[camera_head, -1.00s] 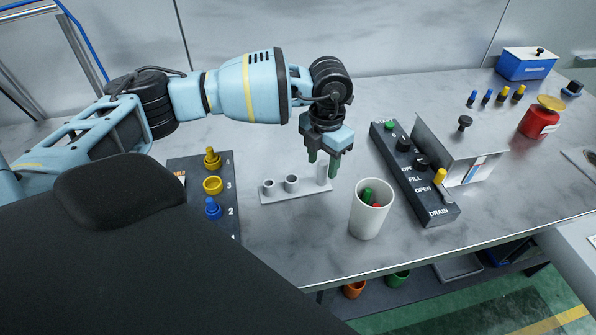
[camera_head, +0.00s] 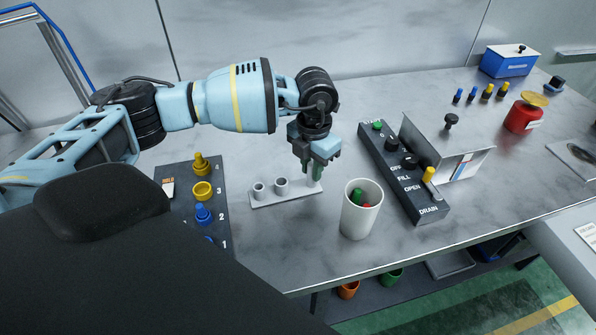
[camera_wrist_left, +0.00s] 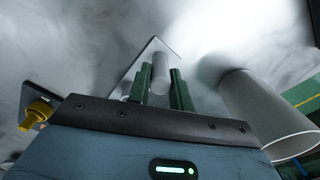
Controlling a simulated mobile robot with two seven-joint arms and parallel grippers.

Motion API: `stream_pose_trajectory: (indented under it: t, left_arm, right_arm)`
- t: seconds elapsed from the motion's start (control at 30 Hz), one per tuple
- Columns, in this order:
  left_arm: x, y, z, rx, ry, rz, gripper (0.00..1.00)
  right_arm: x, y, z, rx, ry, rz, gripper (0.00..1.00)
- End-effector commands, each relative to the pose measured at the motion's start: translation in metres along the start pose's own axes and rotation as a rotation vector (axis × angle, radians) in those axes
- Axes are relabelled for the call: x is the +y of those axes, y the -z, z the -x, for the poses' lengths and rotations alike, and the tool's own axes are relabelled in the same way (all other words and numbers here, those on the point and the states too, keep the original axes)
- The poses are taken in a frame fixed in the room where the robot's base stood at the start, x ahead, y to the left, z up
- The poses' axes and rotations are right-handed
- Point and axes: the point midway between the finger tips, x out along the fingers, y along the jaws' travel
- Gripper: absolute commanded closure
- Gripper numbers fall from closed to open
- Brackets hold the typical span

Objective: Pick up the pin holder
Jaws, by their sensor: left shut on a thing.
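The pin holder (camera_head: 268,198) is a pale grey flat plate on the bench with two short tubes at its left and a taller post at its right end. My left gripper (camera_head: 313,172) is above the right end, shut on the tall post. In the left wrist view the post (camera_wrist_left: 160,73) stands between the two green fingers, and part of the plate (camera_wrist_left: 137,66) shows behind it. The plate appears to rest on the bench. My right gripper is not in view.
A white cup (camera_head: 359,218) holding green and red pieces stands close to the right of the holder. A dark numbered board (camera_head: 222,200) with yellow and blue spindles is to the left. A labelled control panel (camera_head: 404,178) lies further right. The bench's front edge is near.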

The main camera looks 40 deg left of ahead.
Motion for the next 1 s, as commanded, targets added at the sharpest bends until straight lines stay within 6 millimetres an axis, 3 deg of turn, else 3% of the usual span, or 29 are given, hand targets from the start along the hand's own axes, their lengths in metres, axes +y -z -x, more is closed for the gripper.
stream_pose_trajectory:
  t: [0.17,0.6,1.0]
  left_arm:
    - [0.0,-0.001,0.016,-0.003,0.0,-0.001,1.0]
    - [0.0,-0.001,0.089,-0.002,0.0,-0.002,1.0]
    - [0.0,0.0,0.1,0.0,0.0,-0.001,1.0]
  right_arm:
    - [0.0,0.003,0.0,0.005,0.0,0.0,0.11]
    - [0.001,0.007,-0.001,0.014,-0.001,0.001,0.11]
    - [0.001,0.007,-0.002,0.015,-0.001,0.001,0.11]
